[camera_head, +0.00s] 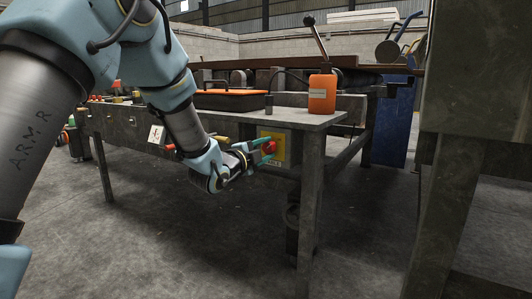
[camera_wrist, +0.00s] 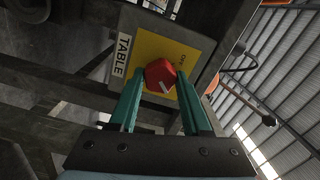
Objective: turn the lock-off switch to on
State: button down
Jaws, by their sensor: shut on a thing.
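The lock-off switch is a red knob (camera_wrist: 160,77) on a yellow plate (camera_wrist: 146,47) of a grey box under the near bench. A white label beside it reads "TABLE" (camera_wrist: 122,55). The red knob also shows in the head view (camera_head: 268,147), in front of the yellow plate (camera_head: 279,148). My gripper (camera_head: 265,151) reaches it from the left, and its green fingers are closed on the knob's sides. In the wrist view, my gripper (camera_wrist: 158,92) has one finger on each side of the knob. A pale mark shows on the knob's face.
A large metal frame (camera_head: 456,180) stands at the right. The floor in front is clear.

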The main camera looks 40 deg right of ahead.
dwell(0.3)
jog(key=shift+c, duration=1.8)
grip_release()
jog(key=p+v, duration=0.2)
jog(key=v, duration=0.9)
